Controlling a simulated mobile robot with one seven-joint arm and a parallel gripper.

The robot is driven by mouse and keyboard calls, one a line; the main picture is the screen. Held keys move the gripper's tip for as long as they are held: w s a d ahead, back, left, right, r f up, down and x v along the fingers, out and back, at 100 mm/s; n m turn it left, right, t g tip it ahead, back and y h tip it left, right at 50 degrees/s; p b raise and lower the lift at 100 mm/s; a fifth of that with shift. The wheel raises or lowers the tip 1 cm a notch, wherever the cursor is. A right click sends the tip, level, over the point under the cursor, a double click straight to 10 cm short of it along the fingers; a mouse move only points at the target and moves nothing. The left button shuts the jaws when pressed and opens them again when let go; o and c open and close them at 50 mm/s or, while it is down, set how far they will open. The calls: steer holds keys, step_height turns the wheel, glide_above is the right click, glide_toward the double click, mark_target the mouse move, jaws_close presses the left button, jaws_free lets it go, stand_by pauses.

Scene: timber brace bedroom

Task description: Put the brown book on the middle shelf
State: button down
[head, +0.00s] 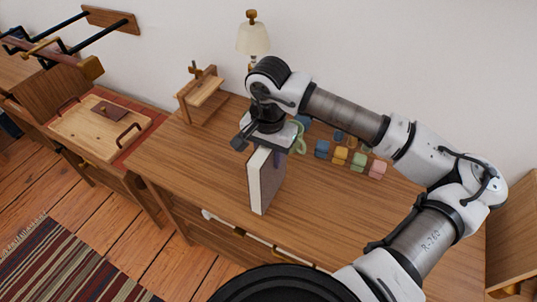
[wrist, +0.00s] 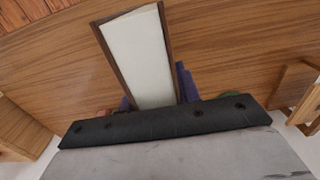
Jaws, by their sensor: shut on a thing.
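The brown book (head: 267,182) is upright below my gripper (head: 268,146) over the wooden dresser top, its pale page edges showing between brown covers. In the wrist view the book (wrist: 140,55) stands out between the purple fingers of my gripper (wrist: 157,94), one on each side. The gripper is shut on the book. I cannot tell whether the book's lower edge touches the dresser top. I cannot identify a middle shelf in these views.
On the dresser top (head: 215,160) are a small wooden stand (head: 203,92), a lamp (head: 253,38) and several coloured blocks or cups (head: 340,155). A wooden tray (head: 75,130) lies at the left. A wooden unit (head: 515,235) stands at the right edge. The dresser's left front is clear.

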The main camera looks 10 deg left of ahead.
steer(key=shift+f, duration=0.7)
steer(key=c, duration=1)
jaws_free()
